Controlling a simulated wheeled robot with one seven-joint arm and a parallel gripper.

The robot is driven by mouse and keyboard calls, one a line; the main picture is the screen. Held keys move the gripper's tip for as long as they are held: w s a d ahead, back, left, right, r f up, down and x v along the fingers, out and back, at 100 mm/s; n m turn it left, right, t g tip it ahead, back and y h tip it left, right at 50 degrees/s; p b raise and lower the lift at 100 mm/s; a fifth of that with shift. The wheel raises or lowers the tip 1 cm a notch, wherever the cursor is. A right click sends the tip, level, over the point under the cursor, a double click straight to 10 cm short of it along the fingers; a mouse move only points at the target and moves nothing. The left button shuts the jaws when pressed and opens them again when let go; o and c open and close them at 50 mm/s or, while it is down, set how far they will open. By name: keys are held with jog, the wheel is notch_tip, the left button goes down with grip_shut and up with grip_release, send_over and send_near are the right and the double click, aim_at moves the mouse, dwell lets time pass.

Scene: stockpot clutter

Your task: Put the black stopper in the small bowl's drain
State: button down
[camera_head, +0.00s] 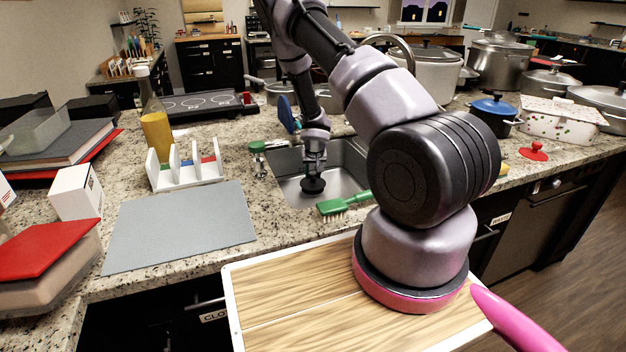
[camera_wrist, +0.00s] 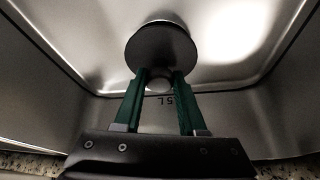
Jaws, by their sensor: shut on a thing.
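The black stopper (camera_head: 313,186) is in my gripper (camera_head: 314,172), low inside the steel sink bowl (camera_head: 348,162). In the wrist view the stopper is a dark round disc (camera_wrist: 162,47), and the green fingers of my gripper (camera_wrist: 160,76) are closed on a part at its near side. Steel walls and floor of the bowl (camera_wrist: 235,45) surround it, with a "5L" mark on the metal below the stopper. The drain is not clearly visible; the stopper may cover it. I cannot tell whether the stopper touches the bowl floor.
A green-handled brush (camera_head: 335,206) lies at the sink's front edge. A green-topped item (camera_head: 258,147) stands at its left. A white rack (camera_head: 186,172), an oil bottle (camera_head: 155,125) and a grey mat (camera_head: 180,228) are farther left. A blue pot (camera_head: 493,116) stands at the right.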

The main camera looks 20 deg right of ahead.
jog(key=shift+f, duration=1.05)
jog(key=shift+f, duration=0.1)
jog(key=shift+c, duration=2.4)
grip_release()
